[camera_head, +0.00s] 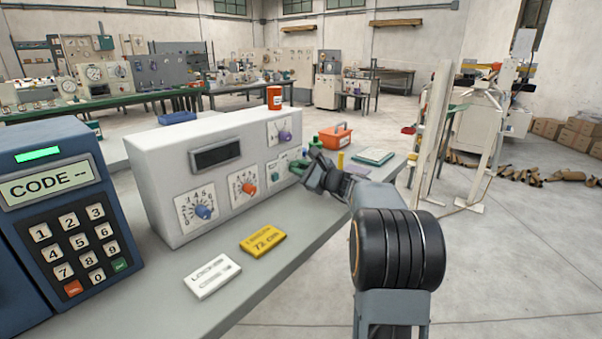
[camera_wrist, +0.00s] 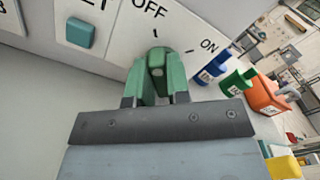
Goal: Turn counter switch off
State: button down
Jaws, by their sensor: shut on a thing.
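The white control box (camera_head: 165,165) stands on the grey bench and carries the counter switch on its front panel. The switch is a green knob (camera_wrist: 157,72) with OFF and ON marks above and to its right in the wrist view. My gripper (camera_wrist: 156,88) is shut on this knob, with a finger on each side. In the head view my gripper (camera_head: 309,170) reaches the right end of the panel and mostly hides the switch. I cannot tell for certain which mark the knob points to.
A teal button (camera_wrist: 80,32) sits left of the switch. The panel also has a blue dial (camera_head: 204,212), an orange dial (camera_head: 249,188) and a purple dial (camera_head: 285,137). A keypad (camera_head: 80,240) stands at left.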

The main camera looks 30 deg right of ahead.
dwell(0.3)
jog(key=c, duration=1.1)
grip_release()
jog(key=p+v, duration=0.1)
jog(key=v, duration=1.3)
jog(key=shift+w+a+r, duration=0.1)
jog(key=shift+a, duration=0.05)
